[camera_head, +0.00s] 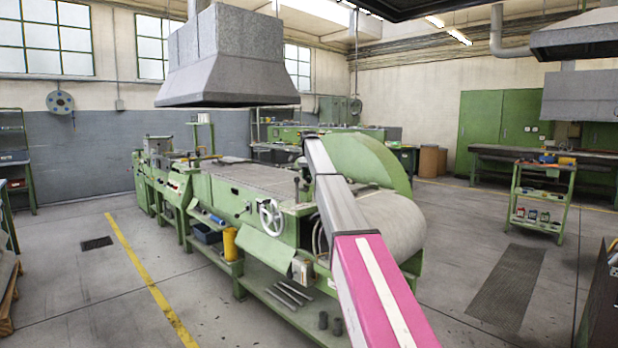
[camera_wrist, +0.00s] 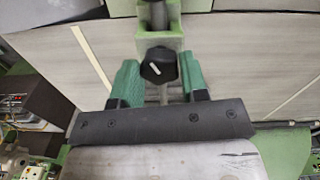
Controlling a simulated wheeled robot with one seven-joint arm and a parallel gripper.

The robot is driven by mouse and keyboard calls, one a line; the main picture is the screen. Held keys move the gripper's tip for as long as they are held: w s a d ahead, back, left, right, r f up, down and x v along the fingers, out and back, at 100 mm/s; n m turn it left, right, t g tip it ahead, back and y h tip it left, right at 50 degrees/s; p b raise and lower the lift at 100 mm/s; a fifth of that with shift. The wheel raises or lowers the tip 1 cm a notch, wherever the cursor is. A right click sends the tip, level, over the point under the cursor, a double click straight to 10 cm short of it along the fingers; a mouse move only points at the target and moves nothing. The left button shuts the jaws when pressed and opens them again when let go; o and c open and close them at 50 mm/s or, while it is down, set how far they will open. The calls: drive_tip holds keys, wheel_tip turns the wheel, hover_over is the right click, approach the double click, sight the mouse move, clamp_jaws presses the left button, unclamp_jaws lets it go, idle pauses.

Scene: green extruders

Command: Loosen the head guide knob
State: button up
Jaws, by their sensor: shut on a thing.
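The black lobed head guide knob (camera_wrist: 158,66) shows in the wrist view, with a short slanted white mark on its face. It sits at a pale green bracket (camera_wrist: 160,26) with a vertical metal rod running through it. My gripper (camera_wrist: 159,61) has its two green fingers on either side of the knob and is shut on it. In the head view, my arm reaches to the far right part of the green extruder (camera_head: 245,190). The knob and my fingers cannot be made out there.
A pale belt surface (camera_wrist: 245,60) lies behind the knob. A white handwheel (camera_head: 271,217) and a yellow cylinder (camera_head: 230,243) are on the extruder's near side. A grey hood (camera_head: 225,70) hangs above. The floor to the left is mostly clear. A green cart (camera_head: 542,195) stands right.

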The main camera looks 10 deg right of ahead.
drive_tip(key=n, duration=0.6)
drive_tip(key=shift+n, duration=0.3)
drive_tip(key=n, duration=0.6)
drive_tip(key=shift+n, duration=0.3)
drive_tip(key=o, duration=0.9)
drive_tip(key=shift+r, duration=0.1)
